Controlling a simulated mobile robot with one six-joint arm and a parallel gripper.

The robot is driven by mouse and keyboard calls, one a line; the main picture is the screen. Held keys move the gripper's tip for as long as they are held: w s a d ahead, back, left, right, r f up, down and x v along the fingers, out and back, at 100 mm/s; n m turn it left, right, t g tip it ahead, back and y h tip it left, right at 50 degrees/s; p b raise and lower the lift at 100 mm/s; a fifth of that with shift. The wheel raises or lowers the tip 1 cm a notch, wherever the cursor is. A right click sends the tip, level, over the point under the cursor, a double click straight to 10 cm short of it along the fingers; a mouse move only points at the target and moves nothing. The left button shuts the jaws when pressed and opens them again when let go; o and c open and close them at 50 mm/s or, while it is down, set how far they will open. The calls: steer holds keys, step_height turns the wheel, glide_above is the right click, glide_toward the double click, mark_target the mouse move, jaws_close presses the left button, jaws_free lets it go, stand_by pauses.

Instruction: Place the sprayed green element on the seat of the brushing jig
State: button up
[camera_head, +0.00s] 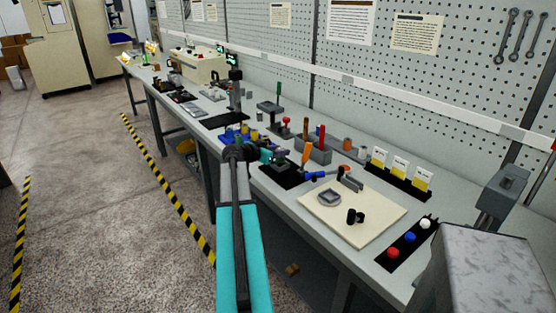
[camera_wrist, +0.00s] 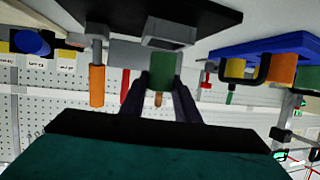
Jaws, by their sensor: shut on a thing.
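The green element (camera_wrist: 163,70) is held between the two dark fingers of my gripper (camera_wrist: 162,88) in the wrist view, which shows the bench upside down. A grey square seat (camera_wrist: 180,31) on a black plate (camera_wrist: 215,17) lies right beyond the element's far end. I take this to be the brushing jig. The element overlaps or nearly meets the seat's edge; I cannot tell whether they touch. In the head view my gripper (camera_head: 267,155) is beside the jig (camera_head: 281,161) on its black base (camera_head: 280,178). The element is not clear there.
A blue tray (camera_wrist: 255,50) with several coloured elements stands close to one side. An orange-handled tool (camera_wrist: 97,86) stands on the other side. A grey tool block (camera_head: 313,150) is behind the jig. A cream board (camera_head: 375,209) with a dark part (camera_head: 355,216) lies nearer me.

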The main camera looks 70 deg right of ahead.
steer(key=shift+f+p, duration=0.5)
steer(key=shift+f, duration=1.1)
steer(key=shift+f, duration=0.1)
steer(key=o, duration=1)
steer(key=shift+o, duration=0.2)
steer(key=b+v, duration=0.2)
steer(key=v, duration=1)
steer(key=shift+b, duration=0.35)
